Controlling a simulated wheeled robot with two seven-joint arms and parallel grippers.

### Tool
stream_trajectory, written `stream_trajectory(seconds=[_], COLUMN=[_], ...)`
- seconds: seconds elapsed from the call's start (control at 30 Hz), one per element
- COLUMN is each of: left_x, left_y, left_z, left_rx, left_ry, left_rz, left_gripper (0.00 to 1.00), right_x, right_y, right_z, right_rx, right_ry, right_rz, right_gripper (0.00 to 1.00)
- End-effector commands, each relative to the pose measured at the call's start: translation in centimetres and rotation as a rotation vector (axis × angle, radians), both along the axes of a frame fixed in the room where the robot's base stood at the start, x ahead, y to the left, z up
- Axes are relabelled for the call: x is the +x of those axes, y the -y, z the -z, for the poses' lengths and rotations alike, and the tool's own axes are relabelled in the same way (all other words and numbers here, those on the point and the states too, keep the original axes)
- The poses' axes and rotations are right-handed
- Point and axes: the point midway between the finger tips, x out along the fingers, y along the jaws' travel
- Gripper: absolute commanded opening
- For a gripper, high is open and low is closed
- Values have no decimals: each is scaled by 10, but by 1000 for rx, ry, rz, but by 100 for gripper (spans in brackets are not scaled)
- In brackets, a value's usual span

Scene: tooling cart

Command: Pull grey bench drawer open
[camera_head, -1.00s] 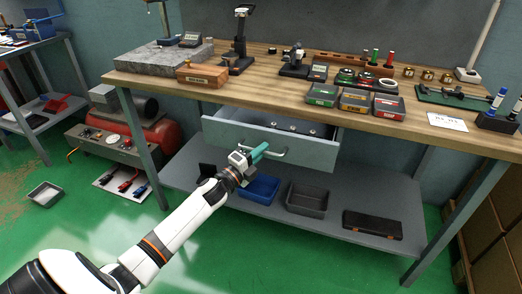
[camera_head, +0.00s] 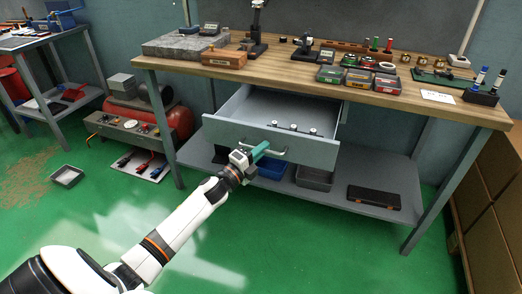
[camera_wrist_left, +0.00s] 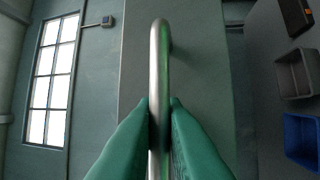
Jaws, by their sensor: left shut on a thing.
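The grey bench drawer (camera_head: 305,150) stands open under the wooden bench top, and its inside shows in the head view with several small items on its floor. Its bar handle (camera_head: 276,151) is on the front panel. My left gripper (camera_head: 262,150) is shut on the handle. In the left wrist view the metal handle (camera_wrist_left: 159,60) runs up between the two green fingertips (camera_wrist_left: 160,108), with the drawer front (camera_wrist_left: 200,75) behind it. My right gripper is in neither view.
The bench top (camera_head: 300,72) holds gauges, a granite block (camera_head: 180,46) and small coloured boxes. The shelf below carries a blue bin (camera_head: 271,169), a grey bin (camera_head: 314,178) and a dark case (camera_head: 374,196). A red compressor (camera_head: 165,122) stands left.

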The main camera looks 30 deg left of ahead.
Motion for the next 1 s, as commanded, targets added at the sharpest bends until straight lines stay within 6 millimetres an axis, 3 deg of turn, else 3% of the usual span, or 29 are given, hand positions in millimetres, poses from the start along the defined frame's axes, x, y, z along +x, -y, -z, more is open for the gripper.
stream_trajectory(seconds=[0.3, 0.33, 0.43, 0.77, 1.0], left_x=[0, 0, 0, -2, -37], left_y=[0, 0, 0, 0, -6], left_z=[0, 0, 0, 1, 8], left_rx=[0, 0, 0, 0, 0], left_ry=[0, 0, 0, 0, -4], left_rz=[0, 0, 0, 0, 0], left_gripper=[0, 16, 32, 32, 32], right_x=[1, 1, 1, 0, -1], right_y=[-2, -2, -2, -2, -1], right_z=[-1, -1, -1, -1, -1], right_rx=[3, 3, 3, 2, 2], right_ry=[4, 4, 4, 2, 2], right_rz=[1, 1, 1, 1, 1], right_gripper=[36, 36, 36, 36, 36])
